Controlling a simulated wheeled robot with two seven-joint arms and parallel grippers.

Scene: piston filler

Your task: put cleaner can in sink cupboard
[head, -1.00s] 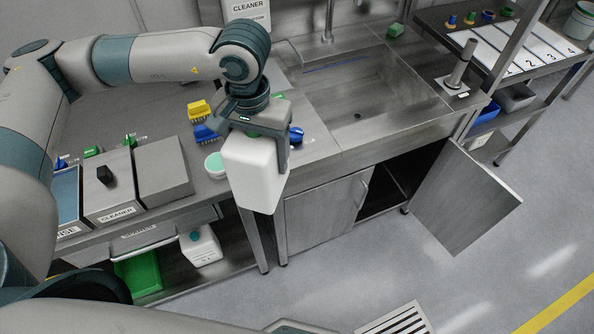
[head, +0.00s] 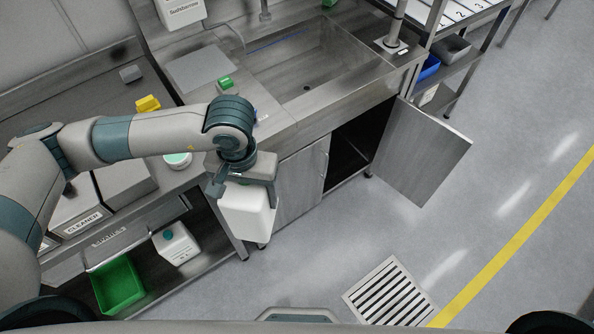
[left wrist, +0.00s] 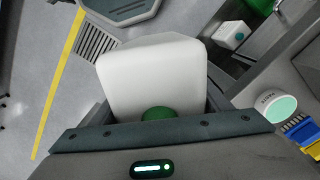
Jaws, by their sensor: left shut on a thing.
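A white cleaner can (head: 246,212) hangs in my left gripper (head: 243,182), in front of the counter and to the left of the open cupboard. In the left wrist view the can (left wrist: 155,75) fills the space between the fingers, with its green cap (left wrist: 160,114) close to the palm. My left gripper is shut on it. The sink cupboard (head: 347,150) has its right door (head: 422,150) swung wide open and a dark inside. Its left door (head: 301,182) is closed. My right gripper is not in view.
Another white can (head: 177,246) and a green bin (head: 119,285) are on the shelf under the counter. A yellow brush (head: 148,103) lies on the counter. The floor before the cupboard is clear, with a drain grate (head: 390,296).

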